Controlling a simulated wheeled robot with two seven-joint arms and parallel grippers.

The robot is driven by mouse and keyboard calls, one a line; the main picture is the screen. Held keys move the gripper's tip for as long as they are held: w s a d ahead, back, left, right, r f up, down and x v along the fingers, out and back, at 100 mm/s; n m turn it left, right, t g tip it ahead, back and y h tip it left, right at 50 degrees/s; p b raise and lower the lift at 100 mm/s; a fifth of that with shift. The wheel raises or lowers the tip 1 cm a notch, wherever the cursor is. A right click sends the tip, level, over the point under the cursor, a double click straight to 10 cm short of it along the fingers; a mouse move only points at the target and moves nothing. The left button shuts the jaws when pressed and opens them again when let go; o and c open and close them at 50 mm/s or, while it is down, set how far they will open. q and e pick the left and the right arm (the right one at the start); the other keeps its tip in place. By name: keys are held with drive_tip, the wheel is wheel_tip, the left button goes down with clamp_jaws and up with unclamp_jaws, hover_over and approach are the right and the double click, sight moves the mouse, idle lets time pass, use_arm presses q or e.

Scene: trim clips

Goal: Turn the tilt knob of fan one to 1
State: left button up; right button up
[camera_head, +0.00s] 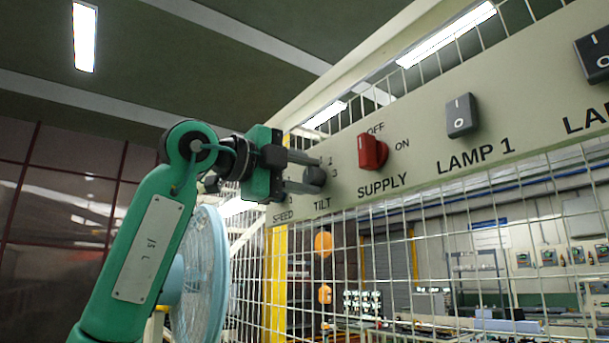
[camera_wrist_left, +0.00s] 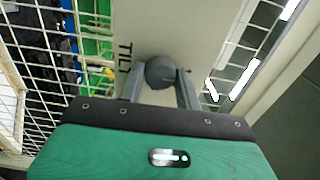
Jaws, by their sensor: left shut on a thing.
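The tilt knob (camera_head: 315,176) is a dark grey round knob on the cream panel (camera_head: 410,160), above the printed word TILT. The numbers 2 and 3 show to its upper right; other marks are hidden by my gripper. My left gripper (camera_head: 305,172) reaches in from the left with its two fingers around the knob. In the left wrist view the knob (camera_wrist_left: 160,72) sits between the two finger tips (camera_wrist_left: 160,86), which are shut on it. The knob's pointer direction cannot be told. The speed knob, over the SPEED label (camera_head: 283,217), is hidden behind my gripper. My right gripper is not in view.
A red supply switch (camera_head: 372,152) and a grey lamp 1 switch (camera_head: 461,115) sit to the right on the panel, with another dark switch (camera_head: 595,52) at the edge. Wire mesh (camera_head: 430,240) runs below the panel. A light blue fan (camera_head: 203,275) stands behind my left arm.

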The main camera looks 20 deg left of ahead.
use_arm(q)
drive_tip(key=o, duration=1)
drive_tip(key=shift+c, duration=0.2)
drive_tip(key=shift+a, duration=0.1)
drive_tip(key=shift+s+a, duration=0.15)
drive_tip(key=shift+s, duration=0.1)
drive_tip(key=b+v, duration=0.3)
drive_tip(key=v, duration=1)
drive_tip(key=shift+b, duration=0.3)
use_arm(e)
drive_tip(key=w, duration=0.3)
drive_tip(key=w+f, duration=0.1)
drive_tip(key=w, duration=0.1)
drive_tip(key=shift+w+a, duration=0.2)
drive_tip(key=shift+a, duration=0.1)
use_arm(q)
drive_tip(key=shift+a, duration=0.1)
